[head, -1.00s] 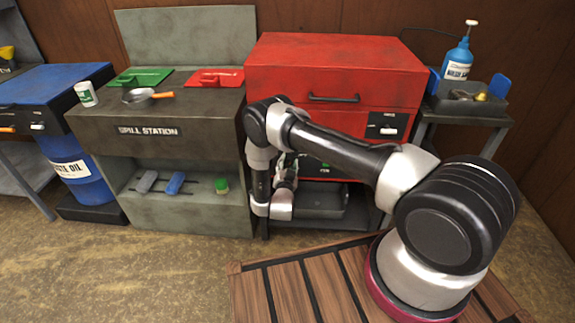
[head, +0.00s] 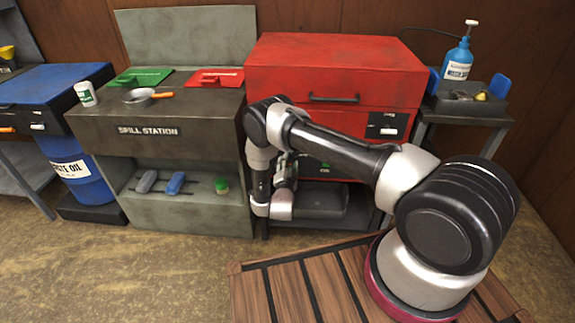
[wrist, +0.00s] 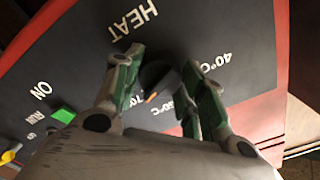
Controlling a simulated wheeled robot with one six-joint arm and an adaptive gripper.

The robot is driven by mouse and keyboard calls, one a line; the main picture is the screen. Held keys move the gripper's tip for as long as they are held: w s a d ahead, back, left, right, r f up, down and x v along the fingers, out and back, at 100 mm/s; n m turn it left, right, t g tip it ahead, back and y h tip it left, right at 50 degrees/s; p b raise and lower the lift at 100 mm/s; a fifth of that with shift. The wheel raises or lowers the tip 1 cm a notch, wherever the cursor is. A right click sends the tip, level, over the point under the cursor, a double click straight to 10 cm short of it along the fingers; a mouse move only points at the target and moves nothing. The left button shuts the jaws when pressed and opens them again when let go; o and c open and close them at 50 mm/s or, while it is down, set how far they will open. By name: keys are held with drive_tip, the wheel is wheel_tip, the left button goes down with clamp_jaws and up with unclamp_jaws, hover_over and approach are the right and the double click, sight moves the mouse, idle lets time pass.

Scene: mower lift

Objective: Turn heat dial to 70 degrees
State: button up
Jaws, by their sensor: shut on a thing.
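The heat dial (wrist: 154,75) is a small black knob on a dark panel (wrist: 80,60), under the word HEAT in the wrist view. My gripper (wrist: 158,73) has its green-padded fingers on both sides of the knob and is shut on it. The dial's orange mark (wrist: 151,97) shows between the fingers, close to the 70 label (wrist: 135,101). The 40°C label (wrist: 217,60) is to the right. Part of the scale is hidden by the fingers, so exact alignment cannot be told. In the head view my arm covers the dial.
The red cabinet (head: 335,75) stands behind my arm. The spill station (head: 190,125) is to its left, and a side stand with a blue bottle (head: 458,62) to its right.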

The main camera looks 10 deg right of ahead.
drive_tip(key=o, duration=1)
drive_tip(key=shift+o, duration=0.2)
drive_tip(key=v, duration=1.2)
